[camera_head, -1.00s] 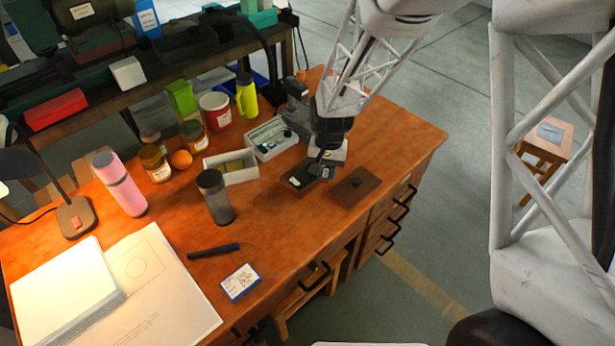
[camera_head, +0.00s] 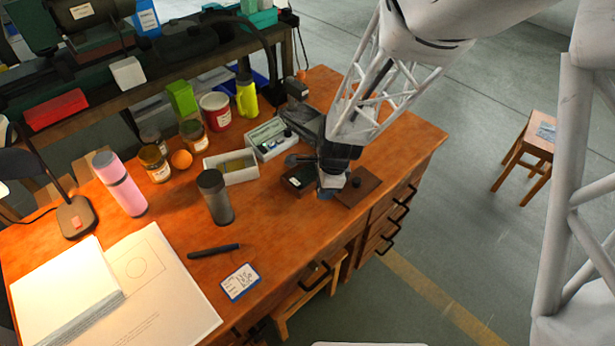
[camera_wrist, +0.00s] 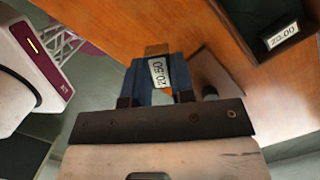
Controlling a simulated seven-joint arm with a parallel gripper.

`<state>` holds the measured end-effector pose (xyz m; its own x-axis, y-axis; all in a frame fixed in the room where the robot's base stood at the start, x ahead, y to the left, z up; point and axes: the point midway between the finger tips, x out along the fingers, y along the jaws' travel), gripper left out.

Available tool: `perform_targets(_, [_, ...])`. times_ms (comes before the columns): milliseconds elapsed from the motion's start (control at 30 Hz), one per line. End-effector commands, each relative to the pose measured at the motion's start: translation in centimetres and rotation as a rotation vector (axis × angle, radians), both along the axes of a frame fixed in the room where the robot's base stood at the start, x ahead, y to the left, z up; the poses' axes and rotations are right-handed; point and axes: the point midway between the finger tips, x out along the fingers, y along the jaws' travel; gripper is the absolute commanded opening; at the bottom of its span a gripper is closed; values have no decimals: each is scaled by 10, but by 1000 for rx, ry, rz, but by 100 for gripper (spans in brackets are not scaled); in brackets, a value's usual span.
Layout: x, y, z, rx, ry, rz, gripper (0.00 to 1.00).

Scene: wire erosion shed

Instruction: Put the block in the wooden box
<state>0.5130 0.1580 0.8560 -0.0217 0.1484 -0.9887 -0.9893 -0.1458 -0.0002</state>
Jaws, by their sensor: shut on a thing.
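My gripper (camera_head: 328,190) is shut on a small block (camera_wrist: 157,72) with a white label reading 20.50. In the wrist view the block sits between the two blue fingers (camera_wrist: 158,82). In the head view the gripper hides most of it. The open wooden box (camera_head: 287,187) is on the desk, just left of my gripper, with a dark inside. In the wrist view a white label reading 20.00 (camera_wrist: 283,37) shows in it. My gripper is beside the box, near the desk's front edge. The height of the block over the desk is unclear.
A flat brown wooden lid with a dark knob (camera_head: 357,184) lies right of the box. A white tray (camera_head: 231,168) and a grey tumbler (camera_head: 215,197) stand to the left. A grey case (camera_head: 271,138) lies behind. The desk's right end is clear.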

Motion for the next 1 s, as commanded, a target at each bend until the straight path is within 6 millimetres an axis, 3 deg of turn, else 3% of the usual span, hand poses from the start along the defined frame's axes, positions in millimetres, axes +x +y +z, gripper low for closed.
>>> perform_targets(600, [-28, 0, -5, -1, 0, -625, 0])
perform_targets(1000, [-38, -1, -7, 0, 0, -891, 0])
